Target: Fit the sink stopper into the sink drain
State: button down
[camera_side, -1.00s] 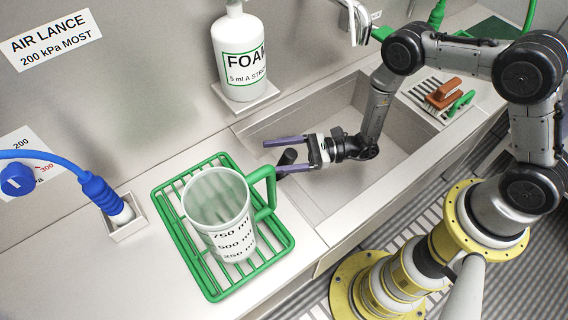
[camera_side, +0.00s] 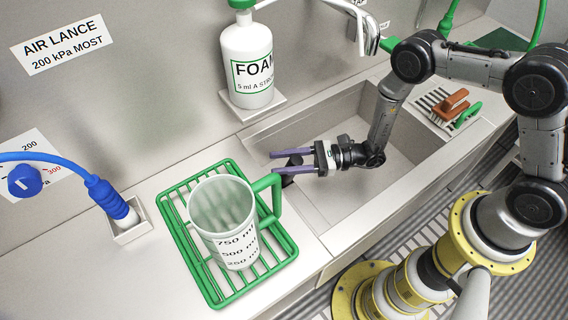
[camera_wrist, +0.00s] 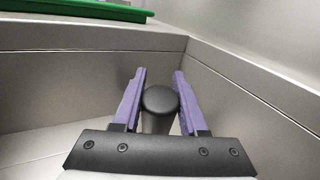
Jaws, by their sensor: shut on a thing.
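A black, round-topped cylinder (camera_wrist: 159,101), which I take to be the sink stopper, stands between my gripper's purple fingers in the wrist view. It also shows as a dark piece (camera_side: 294,161) in the side view. My gripper (camera_side: 274,163) is shut on it, low in the left end of the steel sink (camera_side: 312,205). The fingertips (camera_wrist: 159,73) reach past the stopper in the wrist view. The stopper's lower end is hidden. I cannot make out the drain in either view, so its position relative to the stopper cannot be told.
A measuring jug (camera_side: 224,225) stands on a green rack (camera_side: 186,262) just left of the sink. A foam bottle (camera_side: 247,65) is behind the sink, near a metal tap (camera_side: 365,30). A slatted tray (camera_side: 430,101) with a brown brush (camera_side: 452,101) lies right. Sink walls surround my gripper.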

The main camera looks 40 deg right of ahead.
jog(key=shift+r, duration=0.55)
jog(key=s+d+r, duration=0.7)
jog(key=s+r, duration=0.4)
jog(key=s, duration=0.1)
jog(key=w+f+m+h, duration=0.15)
jog(key=w+f, duration=0.35)
jog(key=w, duration=0.5)
jog(key=w+a+g, duration=0.2)
jog(key=w+a, duration=0.2)
jog(key=a, duration=0.5)
jog(key=shift+r+n+h, duration=0.45)
jog(key=shift+f, duration=2.85)
